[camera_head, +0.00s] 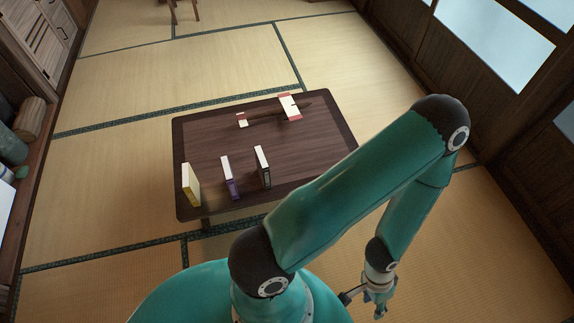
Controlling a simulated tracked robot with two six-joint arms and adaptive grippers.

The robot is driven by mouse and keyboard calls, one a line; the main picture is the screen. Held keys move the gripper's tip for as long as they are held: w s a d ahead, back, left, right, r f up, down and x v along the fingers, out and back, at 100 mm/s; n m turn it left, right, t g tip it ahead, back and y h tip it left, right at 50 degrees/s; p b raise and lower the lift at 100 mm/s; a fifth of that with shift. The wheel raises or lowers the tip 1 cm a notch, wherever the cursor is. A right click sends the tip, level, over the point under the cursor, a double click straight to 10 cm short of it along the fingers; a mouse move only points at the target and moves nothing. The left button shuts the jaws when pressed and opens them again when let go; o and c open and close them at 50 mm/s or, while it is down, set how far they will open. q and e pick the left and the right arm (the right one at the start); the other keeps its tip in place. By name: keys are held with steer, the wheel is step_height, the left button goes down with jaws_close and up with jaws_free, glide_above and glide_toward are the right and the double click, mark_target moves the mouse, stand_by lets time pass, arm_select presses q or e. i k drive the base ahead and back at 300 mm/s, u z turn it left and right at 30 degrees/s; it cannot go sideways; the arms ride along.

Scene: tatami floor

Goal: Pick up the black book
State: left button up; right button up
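The black book (265,174) stands upright near the front edge of the low dark wooden table (230,148), with its white page edges on top. It is the rightmost of three standing books.
A purple book (232,187) stands left of the black one, with a gap. A yellow book (192,190) stands at the table's left corner. Red-and-white items (289,107) lie at the back. My teal arm crosses in front of the table's right side. Tatami around is clear.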

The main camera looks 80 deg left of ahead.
mark_target(263, 167)
steer(key=z, duration=0.1)
steer(key=i, duration=1.2)
steer(key=u, duration=2.35)
steer(key=i, duration=0.25)
steer(key=u, duration=1.95)
steer(key=k, duration=0.6)
steer(key=u, duration=0.4)
steer(key=i, duration=1.65)
steer(key=z, duration=0.45)
